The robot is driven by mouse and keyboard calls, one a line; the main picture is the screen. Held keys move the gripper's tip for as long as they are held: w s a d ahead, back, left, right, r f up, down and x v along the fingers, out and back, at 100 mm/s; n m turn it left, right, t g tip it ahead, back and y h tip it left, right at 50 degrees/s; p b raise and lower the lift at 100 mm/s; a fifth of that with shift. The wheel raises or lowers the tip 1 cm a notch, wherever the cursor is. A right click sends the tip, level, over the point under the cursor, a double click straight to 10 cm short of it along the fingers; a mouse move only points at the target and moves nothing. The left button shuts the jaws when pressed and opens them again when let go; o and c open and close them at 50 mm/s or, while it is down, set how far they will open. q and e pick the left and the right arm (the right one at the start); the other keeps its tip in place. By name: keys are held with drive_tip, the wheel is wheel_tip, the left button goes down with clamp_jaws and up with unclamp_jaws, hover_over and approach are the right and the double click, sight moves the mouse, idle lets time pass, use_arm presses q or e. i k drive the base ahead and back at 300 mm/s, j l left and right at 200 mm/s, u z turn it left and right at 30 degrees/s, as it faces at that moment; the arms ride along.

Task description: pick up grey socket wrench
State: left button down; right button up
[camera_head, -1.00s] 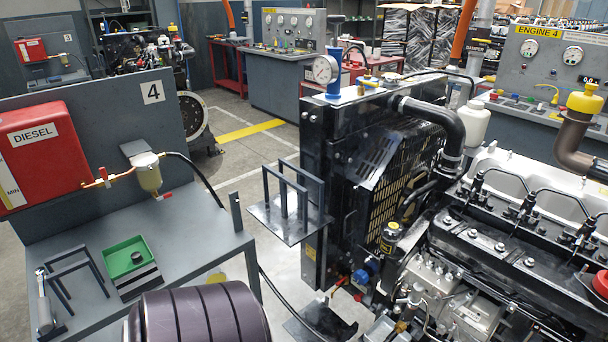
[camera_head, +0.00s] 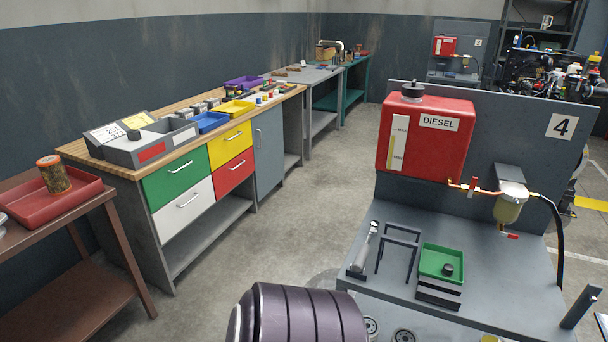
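A grey socket wrench (camera_head: 366,246) stands roughly upright, slightly tilted, at the left edge of the grey engine bench (camera_head: 500,278), below the red diesel tank. Its lower end meets a small dark base. It is small in view and nothing of mine touches it. Neither of my grippers shows in the head view. A dark ribbed rounded part at the bottom middle seems to be mine.
A dark wire stand (camera_head: 399,238) and a green tray (camera_head: 441,262) are right of the wrench. The red diesel tank (camera_head: 428,150) hangs behind. A wooden-topped workbench (camera_head: 75,151) and brown table (camera_head: 25,213) line the left. Open floor (camera_head: 270,235) lies between.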

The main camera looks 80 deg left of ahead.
sight(360, 261)
drive_tip(key=u, duration=2.1)
